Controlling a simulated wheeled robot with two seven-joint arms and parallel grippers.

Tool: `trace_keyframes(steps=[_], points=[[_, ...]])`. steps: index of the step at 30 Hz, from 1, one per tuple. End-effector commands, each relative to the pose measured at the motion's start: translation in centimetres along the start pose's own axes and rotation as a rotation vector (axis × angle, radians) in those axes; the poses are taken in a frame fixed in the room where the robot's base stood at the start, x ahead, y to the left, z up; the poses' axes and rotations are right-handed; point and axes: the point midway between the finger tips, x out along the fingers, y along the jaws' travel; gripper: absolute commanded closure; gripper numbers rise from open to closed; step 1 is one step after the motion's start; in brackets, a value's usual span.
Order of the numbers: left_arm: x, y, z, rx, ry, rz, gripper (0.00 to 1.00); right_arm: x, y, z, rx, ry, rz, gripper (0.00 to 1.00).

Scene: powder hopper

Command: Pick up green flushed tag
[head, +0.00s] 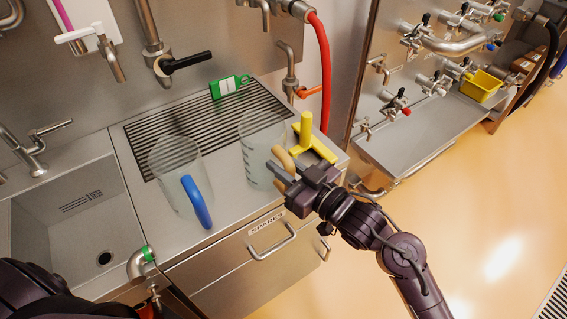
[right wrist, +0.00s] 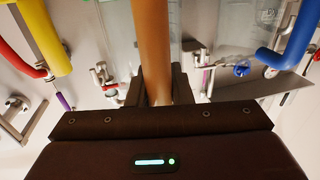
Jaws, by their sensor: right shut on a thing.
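The green tag (head: 229,86) stands at the back edge of the slotted drain grate, close to the steel wall; its lettering is too small to read. My right gripper (head: 283,172) is at the counter's front right, well apart from the tag. It is shut on the tan handle (head: 284,159) of a clear measuring jug (head: 258,135). In the right wrist view the tan handle (right wrist: 152,50) runs up between the fingers. Part of my left arm shows at the lower left in the head view, but its gripper is out of sight.
A clear jug with a blue handle (head: 196,202) stands to the left on the counter. A yellow T-shaped piece (head: 308,138) is just behind my right gripper. A black-handled valve (head: 182,63) juts out left of the tag; a red hose (head: 325,70) hangs right. The sink (head: 85,222) is at left.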

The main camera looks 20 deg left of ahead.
Motion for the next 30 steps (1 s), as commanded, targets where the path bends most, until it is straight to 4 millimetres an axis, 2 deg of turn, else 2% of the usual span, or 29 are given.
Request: trace_keyframes(steps=[10, 11, 16, 26, 30], points=[[0.2, -0.1, 0.0, 0.000, 0.000, -0.001, 0.60, 0.0, 0.0, 0.3, -0.001, 0.002, 0.000, 1.00], [0.2, -0.1, 0.0, 0.000, 0.001, -0.001, 0.60, 0.0, 0.0, 0.4, -0.001, 0.001, 0.000, 0.79], [0.1, -0.2, -0.1, 0.000, 0.001, -0.003, 0.60, 0.0, 0.0, 0.3, -0.001, 0.001, 0.000, 0.59], [-0.1, -0.4, -0.2, -0.001, 0.002, -0.005, 0.60, 0.0, 0.0, -0.2, -0.001, 0.002, 0.000, 0.59], [0.5, -0.5, -0.2, -0.001, 0.003, -0.006, 0.60, -1.9, 0.1, 0.2, -0.003, -0.001, 0.001, 0.59]])
